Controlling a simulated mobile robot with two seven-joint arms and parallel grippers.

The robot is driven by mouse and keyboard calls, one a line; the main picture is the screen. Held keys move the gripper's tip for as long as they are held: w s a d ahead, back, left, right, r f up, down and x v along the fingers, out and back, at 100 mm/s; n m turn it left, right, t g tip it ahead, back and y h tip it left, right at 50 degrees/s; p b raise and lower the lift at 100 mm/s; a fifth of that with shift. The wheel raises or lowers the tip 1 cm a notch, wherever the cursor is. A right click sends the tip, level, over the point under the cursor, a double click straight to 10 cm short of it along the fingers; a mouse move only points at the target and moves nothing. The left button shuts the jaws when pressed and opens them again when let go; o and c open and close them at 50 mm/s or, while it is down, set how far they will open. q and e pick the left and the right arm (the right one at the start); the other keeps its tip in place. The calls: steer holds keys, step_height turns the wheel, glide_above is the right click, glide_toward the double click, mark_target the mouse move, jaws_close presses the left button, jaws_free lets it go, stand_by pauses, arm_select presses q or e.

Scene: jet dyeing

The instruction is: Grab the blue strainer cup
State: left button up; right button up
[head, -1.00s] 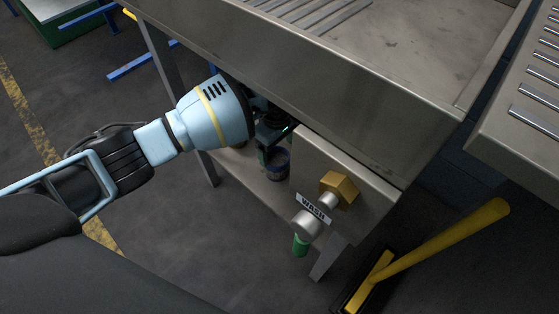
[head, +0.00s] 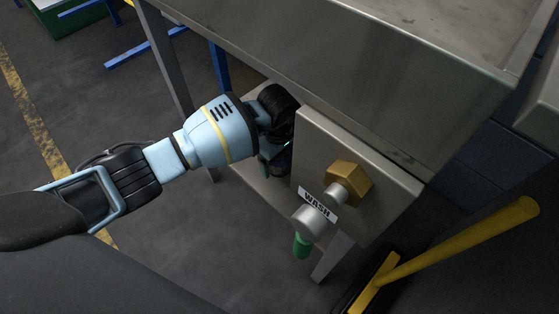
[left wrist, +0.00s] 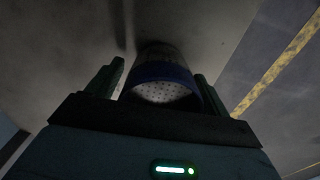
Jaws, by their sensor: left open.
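The blue strainer cup (left wrist: 162,76) shows in the left wrist view, dark, with a blue rim and a pale inside dotted with small holes. It lies between the two green fingers of my left gripper (left wrist: 160,85), near their tips. The fingers are apart, one on each side of the cup, and the dim light hides whether either touches it. In the head view my left gripper (head: 275,160) reaches under the steel sink, beside the wash box. The cup cannot be made out there. My right gripper is not in view.
The steel sink (head: 350,65) hangs over my left arm. The wash box (head: 345,165) with its brass nut and green-tipped spout stands just right of the gripper. A lower shelf (head: 262,190) lies beneath. A yellow-handled broom (head: 460,240) is at right.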

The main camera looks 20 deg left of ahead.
arm_select(q)
steer(key=shift+c, duration=0.6)
steer(key=c, duration=1)
steer(key=shift+o, duration=0.2)
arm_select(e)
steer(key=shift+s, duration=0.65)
arm_select(q)
steer(key=shift+r, duration=0.1)
